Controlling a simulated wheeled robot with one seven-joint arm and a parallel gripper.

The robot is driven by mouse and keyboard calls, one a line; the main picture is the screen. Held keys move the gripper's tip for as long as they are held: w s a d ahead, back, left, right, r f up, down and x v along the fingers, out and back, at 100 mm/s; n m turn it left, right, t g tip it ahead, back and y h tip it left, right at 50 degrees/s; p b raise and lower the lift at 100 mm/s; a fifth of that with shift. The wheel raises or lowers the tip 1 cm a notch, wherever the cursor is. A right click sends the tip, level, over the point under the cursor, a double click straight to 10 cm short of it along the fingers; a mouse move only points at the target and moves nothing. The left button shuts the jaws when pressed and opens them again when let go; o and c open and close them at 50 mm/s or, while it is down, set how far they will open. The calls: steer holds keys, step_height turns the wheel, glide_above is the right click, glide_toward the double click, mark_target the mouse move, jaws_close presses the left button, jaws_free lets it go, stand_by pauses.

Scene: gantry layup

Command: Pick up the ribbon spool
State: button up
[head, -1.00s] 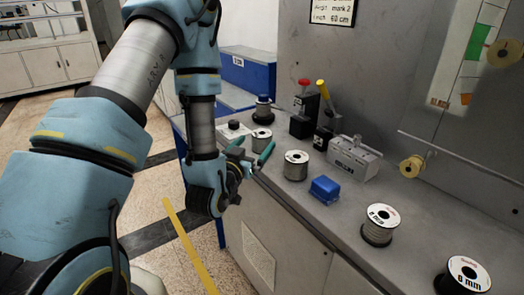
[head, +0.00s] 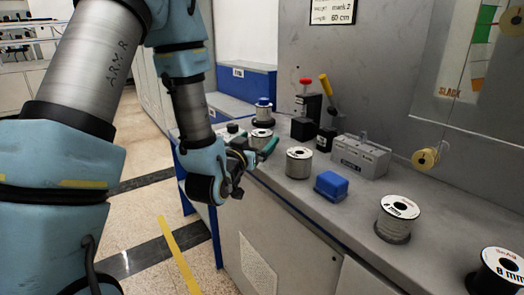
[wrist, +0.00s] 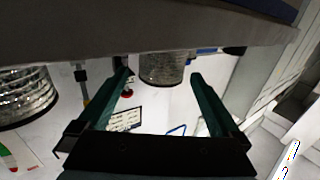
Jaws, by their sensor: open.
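Several wire-like silver spools with pale tops stand on the grey bench; I cannot read which label marks the ribbon spool. The spool (head: 261,141) nearest my gripper (head: 254,150) stands at the bench's front edge, partly behind the fingers. My gripper is open, its teal fingers spread and pointing at the bench. In the wrist view my gripper (wrist: 163,88) is empty, and a silver spool (wrist: 162,68) shows between the fingertips, apparently beyond them. Another spool (wrist: 22,97) is cut off at the left of that view. In the head view a second spool (head: 299,164) stands to the right.
A blue block (head: 330,187), a grey box (head: 361,157) and larger spools (head: 394,222) (head: 497,275) stand to the right. A dark spool with a blue top (head: 263,112) and red- and yellow-handled devices (head: 304,125) (head: 327,127) stand behind. The bench front (head: 285,240) drops below the gripper.

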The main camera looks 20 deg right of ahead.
mark_target(262, 135)
steer(key=p+x, duration=0.1)
steer(key=x, duration=0.2)
steer(key=shift+w, duration=0.15)
steer(key=shift+w+d+f, duration=0.1)
steer(key=shift+w+d, duration=0.15)
steer(key=shift+w, duration=0.05)
jaws_close()
stand_by(0.5)
